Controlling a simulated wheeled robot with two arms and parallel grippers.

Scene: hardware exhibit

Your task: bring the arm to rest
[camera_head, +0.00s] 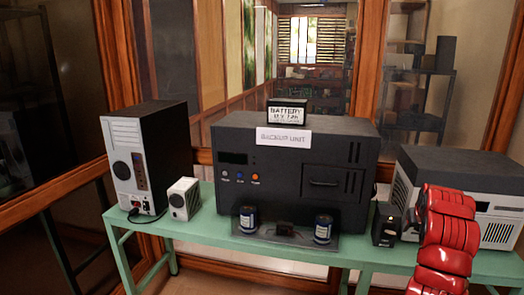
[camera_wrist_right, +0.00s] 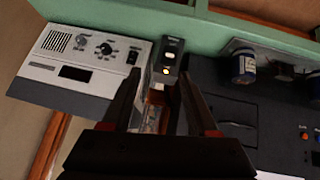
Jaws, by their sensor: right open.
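My right arm shows in the head view as red, rounded links at the right, in front of the grey unit. My right gripper (camera_wrist_right: 165,85) shows in the right wrist view with two dark fingers spread apart. I see nothing held between them. A small black box with lights (camera_wrist_right: 168,62) lies beyond the fingertips in that view, and I see a gap between them and it. The same box (camera_head: 386,224) stands on the green table (camera_head: 190,240) in the head view, just left of my red arm. My left gripper is in neither view.
A large black backup unit (camera_head: 230,150) stands mid-table, with a battery sign (camera_head: 287,112) on top and two dark blue cans (camera_head: 248,219) in front. A grey unit (camera_head: 455,165) is at right, partly behind my arm. A computer tower (camera_head: 165,140) and small white box (camera_head: 184,198) stand left.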

